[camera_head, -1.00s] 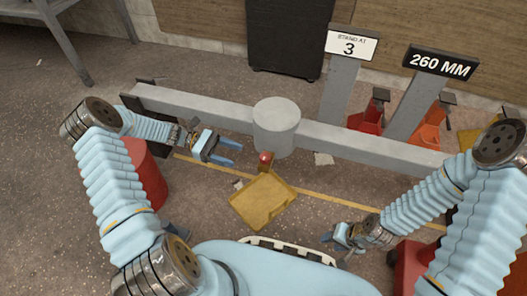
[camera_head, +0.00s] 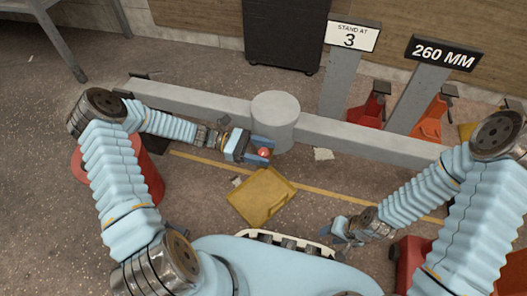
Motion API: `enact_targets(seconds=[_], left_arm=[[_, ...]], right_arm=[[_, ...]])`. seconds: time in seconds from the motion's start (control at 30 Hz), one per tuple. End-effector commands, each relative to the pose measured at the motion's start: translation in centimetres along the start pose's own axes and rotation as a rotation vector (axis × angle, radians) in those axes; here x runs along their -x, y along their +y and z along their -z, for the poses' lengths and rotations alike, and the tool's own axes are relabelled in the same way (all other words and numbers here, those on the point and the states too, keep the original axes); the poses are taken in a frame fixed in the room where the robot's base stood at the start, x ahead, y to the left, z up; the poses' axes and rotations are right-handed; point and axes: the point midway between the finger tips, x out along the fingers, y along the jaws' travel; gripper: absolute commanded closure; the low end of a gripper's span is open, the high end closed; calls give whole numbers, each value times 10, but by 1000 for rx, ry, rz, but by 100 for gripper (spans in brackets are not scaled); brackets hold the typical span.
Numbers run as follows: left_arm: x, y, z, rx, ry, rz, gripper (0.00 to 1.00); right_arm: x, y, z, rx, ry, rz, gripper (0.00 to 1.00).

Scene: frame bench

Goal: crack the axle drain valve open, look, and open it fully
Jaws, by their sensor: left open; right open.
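The axle is a grey beam (camera_head: 350,137) with a round grey housing (camera_head: 275,108) in its middle. The drain valve (camera_head: 263,152) shows as a small red knob low on the front of the housing. My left gripper (camera_head: 262,148) is open, its blue fingers around or right beside the red knob; I cannot tell whether they touch it. The valve's body is mostly hidden by the fingers. A yellow tray (camera_head: 262,197) lies on the floor below the valve. My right gripper (camera_head: 340,233) is open and empty, low at the right, away from the axle.
A sign reading "STAND AT 3" (camera_head: 353,37) and one reading "260 MM" (camera_head: 443,54) stand behind the beam. Red (camera_head: 371,112) and orange (camera_head: 430,121) stands are behind it at right. A dark cabinet (camera_head: 284,35) is at the back. A yellow line (camera_head: 325,195) crosses the floor.

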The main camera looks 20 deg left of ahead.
Motion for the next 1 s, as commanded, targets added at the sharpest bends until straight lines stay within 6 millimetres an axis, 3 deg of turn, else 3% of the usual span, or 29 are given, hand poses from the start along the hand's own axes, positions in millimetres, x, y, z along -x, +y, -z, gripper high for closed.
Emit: enact_targets(seconds=[0.3,0.63,1.0], left_arm=[[-3,0,0,0,0,-1,42],[-2,0,0,0,0,-1,90],[-2,0,-5,3,-1,-86,90]], right_arm=[[0,0,0,0,0,0,57],[0,0,0,0,0,0,57],[17,-6,0,1,-3,0,57]])
